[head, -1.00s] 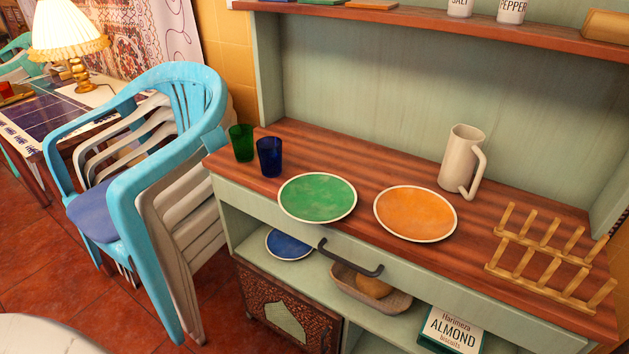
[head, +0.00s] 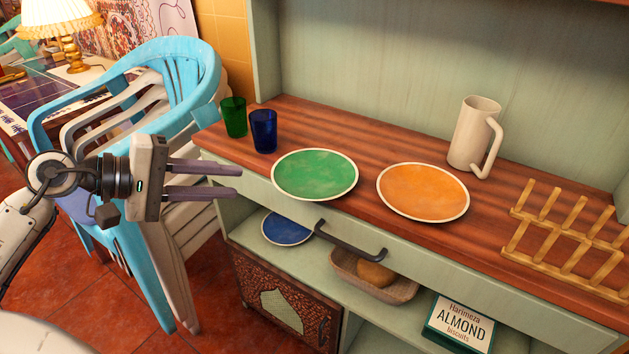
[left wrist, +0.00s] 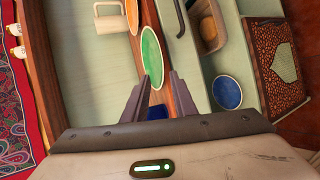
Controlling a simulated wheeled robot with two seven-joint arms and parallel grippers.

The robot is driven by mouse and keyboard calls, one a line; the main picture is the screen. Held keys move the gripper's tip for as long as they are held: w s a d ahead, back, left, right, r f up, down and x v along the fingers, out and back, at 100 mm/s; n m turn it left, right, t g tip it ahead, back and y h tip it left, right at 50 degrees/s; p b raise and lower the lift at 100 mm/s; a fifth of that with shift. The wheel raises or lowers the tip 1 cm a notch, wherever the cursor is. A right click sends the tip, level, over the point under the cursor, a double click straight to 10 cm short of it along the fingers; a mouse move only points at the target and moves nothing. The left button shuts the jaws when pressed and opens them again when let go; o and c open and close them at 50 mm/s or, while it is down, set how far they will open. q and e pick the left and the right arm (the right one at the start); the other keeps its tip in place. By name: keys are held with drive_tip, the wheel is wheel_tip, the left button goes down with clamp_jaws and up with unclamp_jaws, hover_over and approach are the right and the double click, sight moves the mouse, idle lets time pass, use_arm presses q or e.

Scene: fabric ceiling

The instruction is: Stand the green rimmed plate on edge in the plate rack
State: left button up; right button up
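The green rimmed plate (head: 314,174) lies flat on the wooden counter near its front edge; it also shows in the left wrist view (left wrist: 151,57), ahead of the fingers. The wooden plate rack (head: 566,240) stands at the right end of the counter, with upright pegs and no plate in it. My left gripper (head: 240,181) is open and empty, its fingers pointing right, just left of the green plate and apart from it. Its fingers also show in the left wrist view (left wrist: 160,85). My right gripper is not in view.
An orange plate (head: 423,191) lies between the green plate and the rack, with a white pitcher (head: 473,135) behind it. Green (head: 234,117) and blue (head: 263,131) cups stand at the counter's left. A drawer handle (head: 350,242) juts out below.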

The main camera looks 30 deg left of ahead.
sight(280, 185)
use_arm(q)
drive_tip(key=p+x, duration=0.1)
drive_tip(key=x, duration=0.9)
drive_tip(key=shift+m, duration=0.4)
drive_tip(key=shift+f, duration=0.1)
clamp_jaws()
